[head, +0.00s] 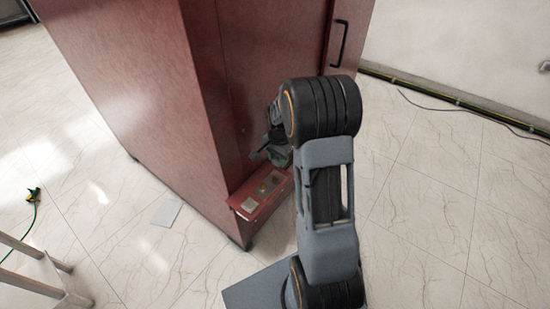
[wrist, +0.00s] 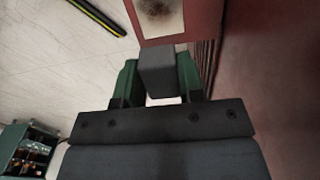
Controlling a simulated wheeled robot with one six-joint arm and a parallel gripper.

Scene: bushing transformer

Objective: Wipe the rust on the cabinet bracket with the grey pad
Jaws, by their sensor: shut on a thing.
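The grey pad (wrist: 158,75) is held between the two green fingers of my gripper (wrist: 157,84) in the wrist view. The red cabinet bracket (wrist: 180,42) lies just beyond the pad and carries a pale plate with a dark brown rust patch (wrist: 157,10), cut by the top edge. The pad appears just short of the patch; I cannot tell whether it touches the bracket. In the head view, my gripper (head: 273,151) is above the far end of the bracket (head: 262,205), at the cabinet's foot. There the arm partly hides the gripper, and the pad is not clear.
The tall red cabinet (head: 130,80) stands close beside my gripper. A green crate with bottles (wrist: 28,150) shows in the wrist view.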

